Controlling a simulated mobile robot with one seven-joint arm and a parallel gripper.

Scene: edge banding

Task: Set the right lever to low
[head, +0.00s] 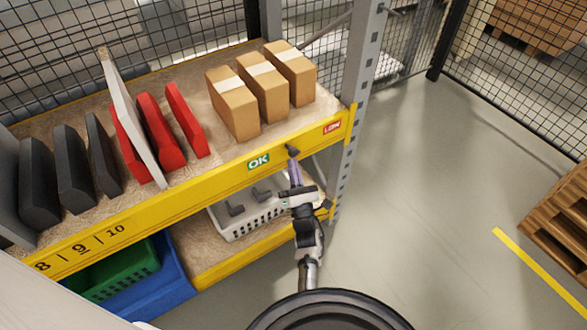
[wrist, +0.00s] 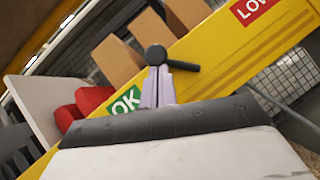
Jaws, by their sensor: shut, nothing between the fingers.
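The lever (head: 292,151) is a small dark part on the front of the yellow beam, between the green OK label (head: 258,162) and the red LOW label (head: 332,126). In the wrist view the lever (wrist: 180,65) has a round black hub with a short arm reaching right and slightly down. My gripper (head: 295,172) is shut and empty, with its pale purple fingers just at the lever. In the wrist view the fingertips (wrist: 157,72) overlap the hub's lower edge; I cannot tell if they touch. No other lever shows.
Cardboard boxes (head: 262,86) and red and grey pieces stand on the upper shelf. A white basket (head: 240,228) sits below on the lower shelf, near my arm. A grey upright post (head: 355,90) stands right of the beam.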

